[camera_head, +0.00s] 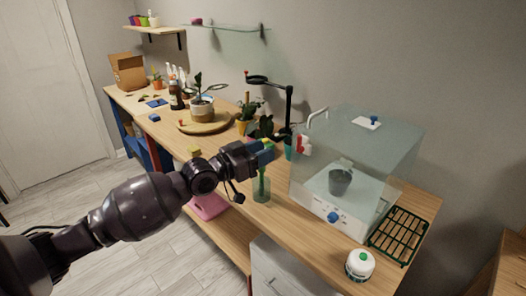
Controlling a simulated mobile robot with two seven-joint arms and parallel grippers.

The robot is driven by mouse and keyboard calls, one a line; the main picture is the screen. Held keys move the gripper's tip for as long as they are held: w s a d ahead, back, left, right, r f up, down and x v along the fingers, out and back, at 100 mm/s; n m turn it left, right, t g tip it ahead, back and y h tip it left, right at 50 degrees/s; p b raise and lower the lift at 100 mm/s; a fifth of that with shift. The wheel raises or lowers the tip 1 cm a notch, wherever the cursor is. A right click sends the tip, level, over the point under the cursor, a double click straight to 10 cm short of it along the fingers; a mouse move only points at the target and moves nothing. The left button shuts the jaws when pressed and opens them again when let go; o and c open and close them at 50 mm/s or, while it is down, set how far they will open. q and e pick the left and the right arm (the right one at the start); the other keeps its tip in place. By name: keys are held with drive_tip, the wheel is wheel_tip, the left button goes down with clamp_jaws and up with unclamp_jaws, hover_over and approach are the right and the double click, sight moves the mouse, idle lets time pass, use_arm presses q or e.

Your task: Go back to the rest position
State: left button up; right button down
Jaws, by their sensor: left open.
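My left arm comes in from the lower left and reaches over the bench. My left gripper (266,150) is open, at its end, above the wooden bench top. A clear glass (262,193) with a green stem-like thing (261,180) in it stands just below the gripper. I cannot tell whether the gripper touches the green thing. My right arm and gripper are not in view.
A clear box (385,150) with a grey pot (340,181) inside stands right of the gripper. A white jar (360,264) and a dark green rack (399,235) are in front.

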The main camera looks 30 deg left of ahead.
use_arm(q)
drive_tip(key=s+f+y, duration=0.3)
drive_tip(key=s+f, duration=0.2)
drive_tip(key=f, duration=0.3)
drive_tip(key=s+f+y, duration=0.3)
drive_tip(key=s+f, duration=0.1)
drive_tip(key=f, duration=0.4)
drive_tip(key=s+f+n+g+y, duration=0.3)
drive_tip(key=s+f, duration=1.1)
drive_tip(key=s, duration=0.5)
drive_tip(key=shift+a+f+n+g+y, duration=0.35)
drive_tip(key=shift+n+g, duration=0.25)
drive_tip(key=shift+n, duration=0.4)
drive_tip(key=shift+d, duration=0.1)
